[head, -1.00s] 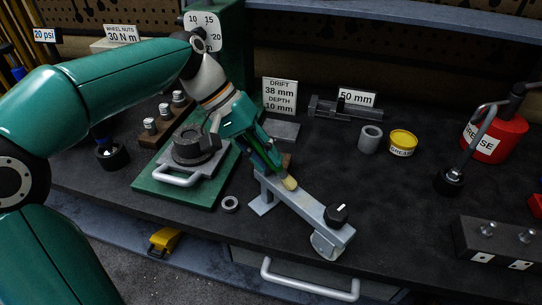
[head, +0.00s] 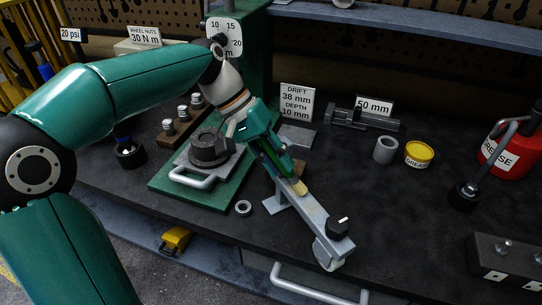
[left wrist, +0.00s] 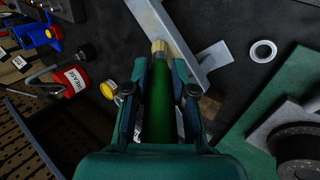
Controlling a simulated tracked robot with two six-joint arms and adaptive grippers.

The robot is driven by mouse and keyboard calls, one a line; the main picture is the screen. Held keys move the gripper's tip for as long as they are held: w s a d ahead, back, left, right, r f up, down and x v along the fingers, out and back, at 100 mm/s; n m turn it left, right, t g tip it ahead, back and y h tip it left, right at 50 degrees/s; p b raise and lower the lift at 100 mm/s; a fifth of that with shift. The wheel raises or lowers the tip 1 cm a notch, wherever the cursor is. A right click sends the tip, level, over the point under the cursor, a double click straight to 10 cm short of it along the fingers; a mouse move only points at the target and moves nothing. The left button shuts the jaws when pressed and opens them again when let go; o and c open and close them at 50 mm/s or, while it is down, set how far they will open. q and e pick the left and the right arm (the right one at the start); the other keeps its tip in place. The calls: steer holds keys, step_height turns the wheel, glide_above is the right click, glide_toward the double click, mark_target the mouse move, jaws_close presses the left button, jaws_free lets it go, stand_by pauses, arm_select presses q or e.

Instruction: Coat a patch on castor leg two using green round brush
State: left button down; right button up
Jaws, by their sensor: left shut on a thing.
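My left gripper (head: 274,166) is shut on the green round brush (left wrist: 159,112), whose pale bristle tip (head: 299,187) points down at the grey castor leg (head: 318,221). In the left wrist view the bristles (left wrist: 159,47) lie over the leg's bar (left wrist: 168,36). The tip appears at or just above the leg's upper face; I cannot tell whether it touches. The leg lies on the bench with a black knob (head: 337,225) and a castor wheel at its near end. No mark for leg two is readable. My right gripper is not in view.
A green base plate with a press block (head: 209,148) stands left of the leg. A metal ring (head: 243,208) lies between them. A grey cylinder (head: 385,150), a yellow grease tin (head: 419,154) and a red grease can (head: 508,150) stand to the right. Bench between is clear.

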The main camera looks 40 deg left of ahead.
arm_select(q)
steer(key=s+d, duration=0.1)
steer(key=d, duration=0.6)
steer(key=shift+s+d+b, duration=0.2)
steer(key=shift+d+b, duration=0.05)
steer(key=shift+b, duration=0.1)
stand_by(0.4)
steer(key=shift+f, duration=0.1)
step_height(320, 180, up, 6)
steer(key=p, duration=0.5)
steer(key=shift+p, duration=0.3)
step_height(320, 180, up, 3)
steer(key=p, duration=0.2)
steer(key=shift+p, duration=0.35)
stand_by(0.6)
